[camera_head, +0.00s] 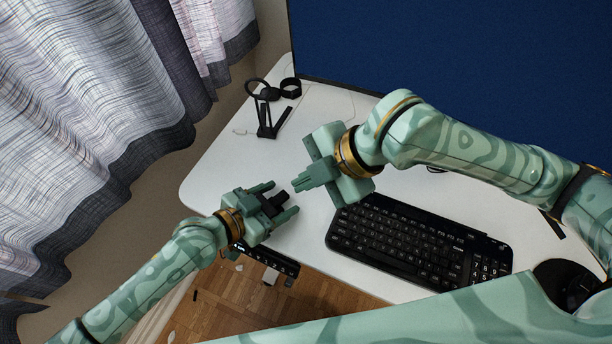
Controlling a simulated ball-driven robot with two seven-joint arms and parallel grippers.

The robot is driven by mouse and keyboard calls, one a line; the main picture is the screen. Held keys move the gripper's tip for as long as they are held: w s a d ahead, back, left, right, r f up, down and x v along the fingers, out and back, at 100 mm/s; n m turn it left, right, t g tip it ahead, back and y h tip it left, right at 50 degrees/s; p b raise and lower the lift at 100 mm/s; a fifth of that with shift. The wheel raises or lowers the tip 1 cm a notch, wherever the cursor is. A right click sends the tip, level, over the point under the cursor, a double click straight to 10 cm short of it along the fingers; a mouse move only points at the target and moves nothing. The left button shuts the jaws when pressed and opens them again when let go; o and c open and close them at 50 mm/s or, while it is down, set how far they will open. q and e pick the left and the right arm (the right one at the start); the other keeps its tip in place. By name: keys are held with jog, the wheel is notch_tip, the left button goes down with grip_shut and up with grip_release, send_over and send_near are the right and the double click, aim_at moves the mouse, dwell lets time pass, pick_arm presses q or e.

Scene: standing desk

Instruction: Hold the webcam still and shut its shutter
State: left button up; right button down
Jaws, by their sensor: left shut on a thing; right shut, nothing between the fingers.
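The webcam (281,197) is a small dark block on the white desk, between the fingers of my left gripper (283,200). My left gripper is shut on it, and its fingers hide part of the webcam. The shutter is too small to make out. My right gripper (298,183) is shut and empty. Its fingertips point down and left, close to the webcam's upper right end; I cannot tell whether they touch it.
A black keyboard (400,240) lies right of the grippers, with a dark mouse (566,284) farther right. A black stand (268,120) and a black ring-shaped item (291,88) are at the back left. A dark control strip (268,260) runs along the desk's front edge.

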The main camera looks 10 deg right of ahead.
pick_arm(q)
jog(key=o, duration=1.1)
